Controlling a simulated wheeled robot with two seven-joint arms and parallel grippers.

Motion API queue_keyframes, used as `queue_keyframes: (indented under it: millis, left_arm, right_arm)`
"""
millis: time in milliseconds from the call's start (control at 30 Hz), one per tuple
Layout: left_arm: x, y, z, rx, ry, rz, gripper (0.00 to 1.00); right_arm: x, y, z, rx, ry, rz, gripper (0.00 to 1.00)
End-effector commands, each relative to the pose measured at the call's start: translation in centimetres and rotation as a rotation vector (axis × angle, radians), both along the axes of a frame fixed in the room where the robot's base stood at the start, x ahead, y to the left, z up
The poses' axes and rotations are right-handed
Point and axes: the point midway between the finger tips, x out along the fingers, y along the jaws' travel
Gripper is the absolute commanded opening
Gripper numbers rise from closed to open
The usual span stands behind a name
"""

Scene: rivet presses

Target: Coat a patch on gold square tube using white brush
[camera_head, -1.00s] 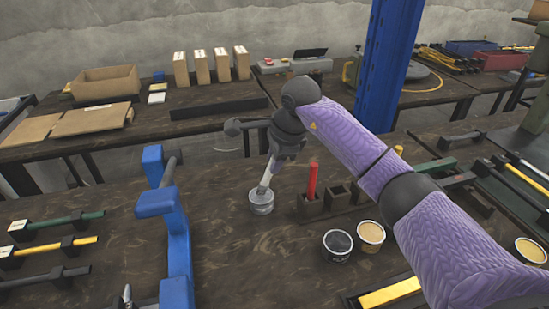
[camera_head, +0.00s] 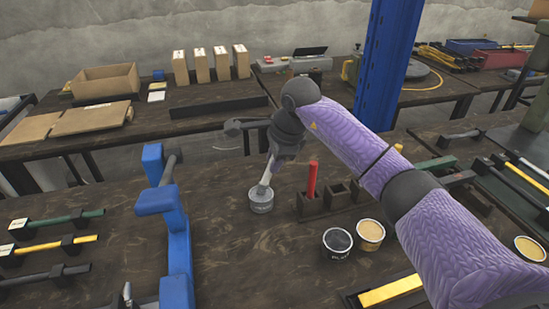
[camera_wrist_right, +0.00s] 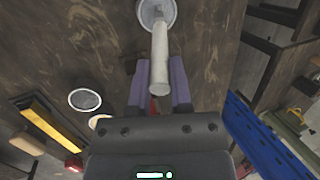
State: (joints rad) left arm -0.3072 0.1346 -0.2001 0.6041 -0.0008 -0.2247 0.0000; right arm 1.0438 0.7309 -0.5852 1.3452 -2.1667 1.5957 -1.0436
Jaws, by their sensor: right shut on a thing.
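My right gripper (camera_head: 275,158) is shut on the white brush (camera_head: 265,179) above the middle of the bench. The brush tilts down, and its lower end is inside a round grey can (camera_head: 261,204), so its tip is hidden. In the right wrist view the pale brush handle (camera_wrist_right: 159,62) lies between the two fingers (camera_wrist_right: 158,92), and its far end reaches into the can (camera_wrist_right: 146,12). A gold-yellow bar (camera_head: 391,292), which looks like the square tube, lies in a dark holder at the front right. It also shows in the wrist view (camera_wrist_right: 48,122). My left gripper is not in view.
A holder with a red upright handle (camera_head: 312,180) stands right of the can. Two open tins, one dark (camera_head: 338,241) and one yellow (camera_head: 371,232), stand in front of it. A blue frame (camera_head: 177,248) stands left. Several bars lie on racks at far left.

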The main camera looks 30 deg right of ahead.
Motion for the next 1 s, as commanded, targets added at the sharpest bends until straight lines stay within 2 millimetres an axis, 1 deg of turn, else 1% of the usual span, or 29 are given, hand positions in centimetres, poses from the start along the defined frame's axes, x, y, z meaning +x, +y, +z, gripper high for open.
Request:
queue_keyframes:
  millis: [233, 333, 567, 900, 1000]
  left_arm:
    - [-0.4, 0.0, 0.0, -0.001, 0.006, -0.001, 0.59]
    - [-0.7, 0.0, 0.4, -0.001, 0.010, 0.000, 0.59]
    - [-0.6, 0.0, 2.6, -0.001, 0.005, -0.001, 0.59]
    - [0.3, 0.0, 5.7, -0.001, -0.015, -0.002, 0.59]
    - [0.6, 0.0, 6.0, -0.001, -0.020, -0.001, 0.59]
  right_arm:
    - [0.0, 0.0, -0.1, 0.000, 0.004, 0.000, 0.00]
    - [-0.1, 0.0, 0.3, 0.000, 0.004, 0.000, 0.00]
    - [-0.1, 0.0, 3.0, 0.000, 0.001, -0.001, 0.00]
    - [-0.1, 0.0, 6.9, 0.000, 0.000, -0.001, 0.00]
    - [0.0, 0.0, 7.2, 0.001, 0.001, -0.001, 0.00]
